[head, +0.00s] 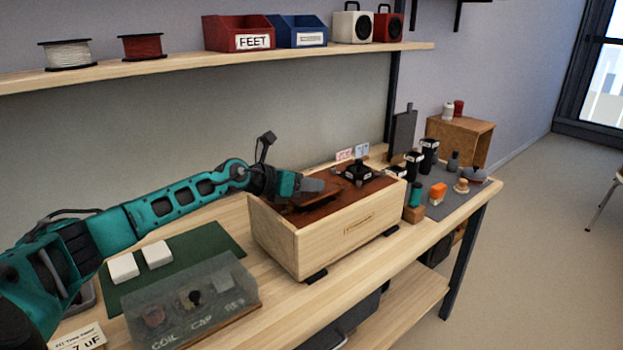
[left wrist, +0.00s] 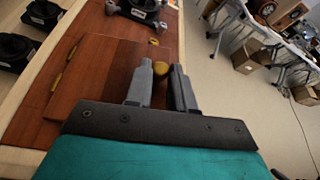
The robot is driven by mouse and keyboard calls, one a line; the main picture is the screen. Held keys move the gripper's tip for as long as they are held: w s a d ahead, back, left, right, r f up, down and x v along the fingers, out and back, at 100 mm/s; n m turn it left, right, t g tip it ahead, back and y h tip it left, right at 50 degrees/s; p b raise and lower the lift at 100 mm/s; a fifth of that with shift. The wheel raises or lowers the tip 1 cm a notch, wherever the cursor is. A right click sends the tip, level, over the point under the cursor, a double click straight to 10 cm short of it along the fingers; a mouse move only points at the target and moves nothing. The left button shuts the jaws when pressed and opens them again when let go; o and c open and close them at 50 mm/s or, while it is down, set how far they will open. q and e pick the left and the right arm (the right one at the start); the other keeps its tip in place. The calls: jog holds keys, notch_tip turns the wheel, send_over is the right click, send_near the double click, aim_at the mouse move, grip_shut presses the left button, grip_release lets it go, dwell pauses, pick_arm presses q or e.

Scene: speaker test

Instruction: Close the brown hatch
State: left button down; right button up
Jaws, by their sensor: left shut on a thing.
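The brown hatch (left wrist: 103,75) is a reddish-brown panel in the top of a pale wooden speaker box (head: 345,235). Brass hinges show along its left side in the left wrist view. In the head view the hatch (head: 311,202) is partly hidden by my left gripper (head: 313,186). My left gripper also shows in the left wrist view (left wrist: 165,75), with its two grey fingers shut on a small brass knob (left wrist: 160,68) at the hatch's right side. The hatch lies low over the box top; I cannot tell whether it is fully flush. My right gripper is out of view.
A black speaker part (head: 357,172) stands on the box top behind the hatch. A clear-lidded parts case (head: 190,301) and a green mat (head: 196,245) with two white blocks lie left. A grey mat (head: 455,191) with several small parts lies right. A shelf (head: 240,59) runs above.

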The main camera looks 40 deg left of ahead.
aim_at(312, 198)
pick_arm(q)
jog(key=shift+s+d+f+m, duration=0.2)
jog(key=shift+d+f, duration=0.15)
jog(key=shift+f, duration=0.4)
jog(key=shift+s+d+f+m, duration=0.1)
jog(key=shift+d+f+m, duration=0.15)
jog(key=shift+f, duration=0.45)
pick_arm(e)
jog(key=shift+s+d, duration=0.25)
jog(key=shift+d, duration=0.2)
pick_arm(q)
jog(key=shift+d, duration=0.1)
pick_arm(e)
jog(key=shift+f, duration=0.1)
pick_arm(q)
jog(key=c, duration=1.3)
grip_release()
jog(key=shift+c, duration=0.2)
jog(key=o, duration=0.4)
jog(key=shift+w+r+y, duration=0.1)
jog(key=shift+r+y, duration=0.05)
jog(key=shift+y, duration=0.15)
jog(key=shift+c, duration=0.2)
jog(key=shift+a+r, duration=0.15)
jog(key=shift+a, duration=0.1)
